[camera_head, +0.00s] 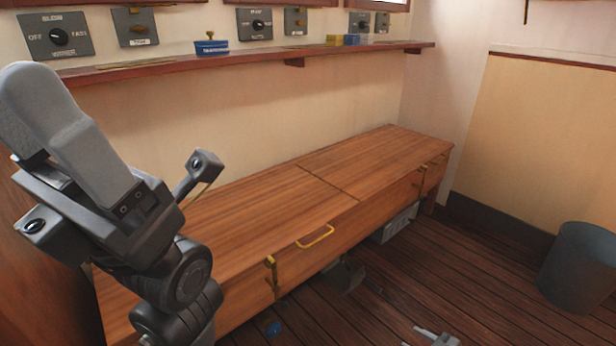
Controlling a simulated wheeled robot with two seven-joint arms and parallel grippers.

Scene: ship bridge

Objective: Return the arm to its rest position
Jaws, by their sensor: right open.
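My left arm rises at the left, folded, in front of the bench and wall. My right gripper (436,337) shows only in small part at the bottom edge, right of the middle, low over the wooden floor. It is open, with nothing seen between its fingers. The rest of my right arm is out of view.
A wooden bench (270,213) with a yellow handle runs along the wall. Above it is a shelf (270,54) holding a blue item (211,47). A grey bin (580,268) stands at the right. A blue object (273,328) lies on the floor.

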